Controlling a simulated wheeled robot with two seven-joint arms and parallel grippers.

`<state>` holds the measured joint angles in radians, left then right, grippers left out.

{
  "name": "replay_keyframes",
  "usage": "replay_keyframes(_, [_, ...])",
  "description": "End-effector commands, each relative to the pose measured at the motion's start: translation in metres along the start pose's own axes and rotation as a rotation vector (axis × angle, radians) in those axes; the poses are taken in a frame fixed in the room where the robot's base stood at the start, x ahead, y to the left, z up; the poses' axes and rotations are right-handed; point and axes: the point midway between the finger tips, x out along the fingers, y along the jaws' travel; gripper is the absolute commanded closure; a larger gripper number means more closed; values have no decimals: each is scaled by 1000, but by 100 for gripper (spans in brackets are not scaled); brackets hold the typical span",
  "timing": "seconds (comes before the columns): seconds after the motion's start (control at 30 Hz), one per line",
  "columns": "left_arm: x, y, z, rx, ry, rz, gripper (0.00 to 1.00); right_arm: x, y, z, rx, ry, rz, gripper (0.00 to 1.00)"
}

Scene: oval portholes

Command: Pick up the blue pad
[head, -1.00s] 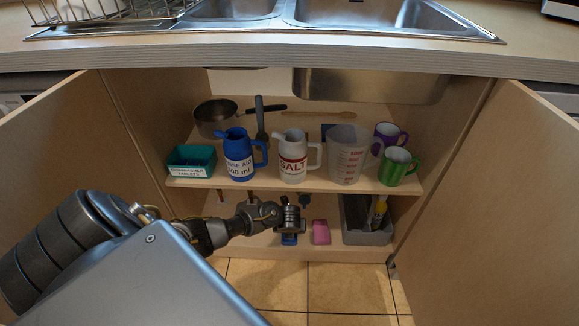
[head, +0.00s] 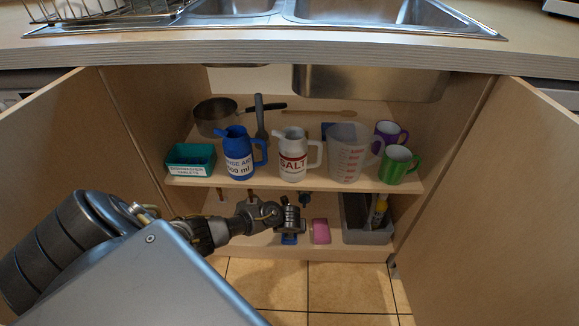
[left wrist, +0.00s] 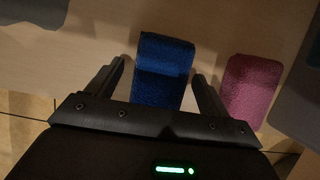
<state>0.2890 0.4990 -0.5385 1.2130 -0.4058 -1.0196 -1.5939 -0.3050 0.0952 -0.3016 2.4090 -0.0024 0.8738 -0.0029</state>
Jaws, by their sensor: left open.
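The blue pad (left wrist: 162,70) lies on the cabinet's lower shelf. In the left wrist view it sits between the two open fingers of my left gripper (left wrist: 158,88), with a gap on the left and a smaller one on the right. In the head view only a small part of the blue pad (head: 289,239) shows below my left gripper (head: 290,229), which hides the rest. The gripper is empty. My right gripper is not in view.
A pink pad (head: 321,231) lies just right of the blue pad; it also shows in the left wrist view (left wrist: 250,88). A grey bin (head: 366,237) with bottles stands further right. The upper shelf (head: 300,185) with jugs and mugs is above my arm.

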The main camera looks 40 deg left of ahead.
Motion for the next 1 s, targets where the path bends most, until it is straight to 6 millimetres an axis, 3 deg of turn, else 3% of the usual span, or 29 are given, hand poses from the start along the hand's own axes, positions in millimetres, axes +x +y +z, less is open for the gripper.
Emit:
replay_keyframes(0.13, [0,0,0,0,0,0,20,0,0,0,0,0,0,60])
replay_keyframes(0.5, [0,0,0,0,0,0,68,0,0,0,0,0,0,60])
replay_keyframes(0.87, [-3,0,0,1,1,0,68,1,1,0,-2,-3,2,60])
replay_keyframes(1.0, [-20,0,8,0,-1,-1,68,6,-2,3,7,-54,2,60])
